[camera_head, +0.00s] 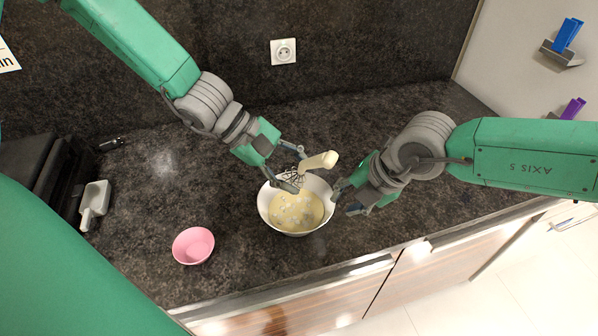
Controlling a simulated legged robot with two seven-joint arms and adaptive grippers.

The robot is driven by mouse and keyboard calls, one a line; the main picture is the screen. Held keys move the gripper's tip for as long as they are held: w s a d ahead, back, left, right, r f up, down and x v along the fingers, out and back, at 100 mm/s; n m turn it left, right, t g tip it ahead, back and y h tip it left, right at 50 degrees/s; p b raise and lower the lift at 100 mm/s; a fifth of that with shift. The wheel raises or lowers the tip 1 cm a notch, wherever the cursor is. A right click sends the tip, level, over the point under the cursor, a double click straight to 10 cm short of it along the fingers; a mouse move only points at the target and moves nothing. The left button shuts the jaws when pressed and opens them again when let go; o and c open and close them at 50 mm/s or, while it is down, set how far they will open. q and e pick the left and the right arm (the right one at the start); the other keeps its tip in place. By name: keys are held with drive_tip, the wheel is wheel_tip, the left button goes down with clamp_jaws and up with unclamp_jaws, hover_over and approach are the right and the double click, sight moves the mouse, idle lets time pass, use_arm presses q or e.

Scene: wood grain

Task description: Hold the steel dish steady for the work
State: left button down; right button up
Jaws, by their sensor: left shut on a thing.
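The dish (268,217), a round bowl that looks white to pale steel, stands on the dark counter with pale yellow mixture (297,210) in it. A whisk with a cream handle (320,161) leans over the bowl, its wires (294,177) above the far rim. My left gripper (289,168) is shut on the whisk at the bowl's far side; its fingers partly hide the wires. My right gripper (346,199) is at the bowl's right rim, its fingertips apart. I cannot tell whether a fingertip touches the rim.
A pink bowl (193,245) stands on the counter to the left, near the front edge. A white scoop-like holder (94,204) lies at the far left beside a black object (45,180). A socket (283,51) is on the back wall.

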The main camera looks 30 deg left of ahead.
sight(330, 216)
drive_tip(key=x, duration=0.3)
drive_tip(key=d+x, duration=0.1)
drive_tip(key=x, duration=0.2)
drive_tip(key=shift+a+f, duration=0.1)
drive_tip(key=shift+f, duration=0.2)
drive_tip(key=shift+a+f, duration=0.4)
drive_tip(key=shift+f, duration=0.15)
drive_tip(key=shift+a+f, duration=0.25)
drive_tip(key=shift+a, duration=0.2)
drive_tip(key=shift+d, duration=0.2)
clamp_jaws()
drive_tip(key=shift+d, duration=0.25)
drive_tip(key=shift+a, duration=0.3)
drive_tip(key=shift+d, duration=0.1)
